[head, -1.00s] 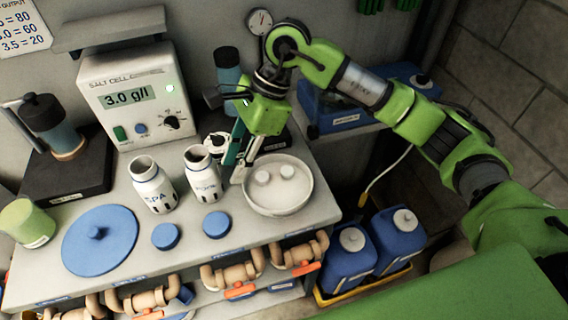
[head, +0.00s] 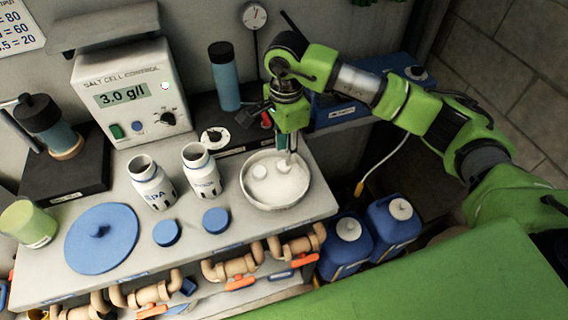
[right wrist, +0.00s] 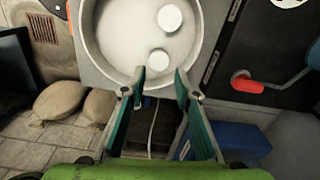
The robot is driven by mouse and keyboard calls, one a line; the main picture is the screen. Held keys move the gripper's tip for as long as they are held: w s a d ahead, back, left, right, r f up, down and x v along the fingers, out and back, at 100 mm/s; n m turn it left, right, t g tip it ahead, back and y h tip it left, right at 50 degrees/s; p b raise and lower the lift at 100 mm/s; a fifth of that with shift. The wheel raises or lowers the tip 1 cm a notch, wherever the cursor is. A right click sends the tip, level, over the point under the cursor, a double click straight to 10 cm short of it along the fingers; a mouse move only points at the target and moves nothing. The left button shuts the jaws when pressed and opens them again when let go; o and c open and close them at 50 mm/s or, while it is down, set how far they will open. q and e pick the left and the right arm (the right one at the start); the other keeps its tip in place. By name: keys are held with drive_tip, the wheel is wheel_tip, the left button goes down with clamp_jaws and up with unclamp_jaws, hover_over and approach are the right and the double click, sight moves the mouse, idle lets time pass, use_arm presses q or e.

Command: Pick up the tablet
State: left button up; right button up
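Two round white tablets lie in a pale round bowl (head: 275,207) on the bench: a left tablet (head: 260,171) and a right tablet (head: 283,168). My right gripper (head: 290,158) points down over the bowl's right-back part, close to the right tablet. In the right wrist view the bowl's rim (right wrist: 91,47) is ahead, with one tablet (right wrist: 159,60) just beyond the space between the open fingertips (right wrist: 160,76) and the other tablet (right wrist: 170,18) farther off. Nothing is between the fingers. My left gripper is out of view.
White bottles (head: 152,184) and (head: 201,172), blue caps (head: 166,233) and (head: 216,221), and a blue lid (head: 101,240) are left of the bowl. A salt cell control box (head: 134,95) and blue cylinder (head: 225,78) stand behind. Blue jugs (head: 345,248) stand below right.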

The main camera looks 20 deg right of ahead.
sight(284, 165)
drive_tip(key=f, duration=0.1)
drive_tip(key=f+p, duration=0.2)
drive_tip(key=shift+s+a+f, duration=0.2)
drive_tip(key=shift+a+f, duration=0.05)
drive_tip(key=shift+f, duration=0.65)
drive_tip(key=c, duration=0.6)
